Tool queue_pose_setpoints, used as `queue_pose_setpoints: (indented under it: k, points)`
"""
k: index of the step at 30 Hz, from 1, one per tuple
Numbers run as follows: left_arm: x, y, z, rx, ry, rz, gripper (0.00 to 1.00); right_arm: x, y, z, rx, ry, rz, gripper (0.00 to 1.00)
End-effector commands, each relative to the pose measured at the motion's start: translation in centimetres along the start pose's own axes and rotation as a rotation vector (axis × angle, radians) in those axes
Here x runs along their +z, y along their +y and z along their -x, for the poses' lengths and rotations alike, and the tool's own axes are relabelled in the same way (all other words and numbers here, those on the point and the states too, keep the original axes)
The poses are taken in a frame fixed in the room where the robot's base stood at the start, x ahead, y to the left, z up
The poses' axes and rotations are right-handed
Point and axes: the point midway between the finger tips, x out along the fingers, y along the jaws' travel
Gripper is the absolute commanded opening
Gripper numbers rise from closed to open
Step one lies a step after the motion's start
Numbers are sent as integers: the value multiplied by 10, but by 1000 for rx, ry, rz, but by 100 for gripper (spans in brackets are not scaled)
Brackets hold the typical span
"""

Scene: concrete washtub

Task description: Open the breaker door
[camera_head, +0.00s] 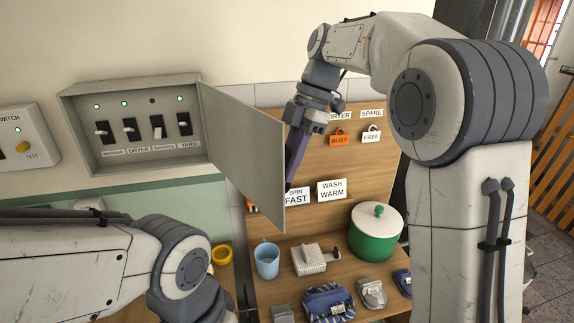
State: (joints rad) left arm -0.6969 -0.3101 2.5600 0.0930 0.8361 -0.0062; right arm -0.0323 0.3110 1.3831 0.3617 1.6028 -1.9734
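The breaker box (78,129) hangs on the wall at the left. Its grey door (240,150) stands swung out to the right, and the inside shows several labelled black switches and small lights. My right gripper (293,172) points down just right of the door's free edge, its tip partly hidden behind the door. I cannot tell whether it touches the door or whether its fingers are apart. My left arm crosses the lower left, and its gripper is out of the frame.
A switch box (36,137) is at the far left. Behind the door is a wooden board (347,158) with tags and label cards. Below, a shelf holds a blue mug (267,261), a green pot (375,240), a white block-like item (308,260) and cloth bundles (328,302).

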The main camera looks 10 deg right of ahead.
Motion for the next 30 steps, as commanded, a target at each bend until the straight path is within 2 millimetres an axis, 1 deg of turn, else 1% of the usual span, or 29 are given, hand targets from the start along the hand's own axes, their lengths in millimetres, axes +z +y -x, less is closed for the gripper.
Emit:
queue_pose_setpoints:
  k: [1,2,11,14,17,24,30]
  points:
    - [0,0,0,0,0,0,50,0,0,0,2,-1,0,34]
    - [0,0,0,0,0,0,50,0,0,0,2,-1,0,45]
    - [0,0,0,0,0,0,50,0,0,0,1,-1,1,45]
    - [0,0,-1,0,0,0,50,0,0,4,1,0,0,45]
    - [0,0,-2,0,0,0,50,1,1,14,3,-1,1,45]
    - [0,0,-3,0,0,1,50,1,1,57,5,-3,0,45]
    - [0,0,3,0,0,0,50,0,1,88,3,-2,0,45]
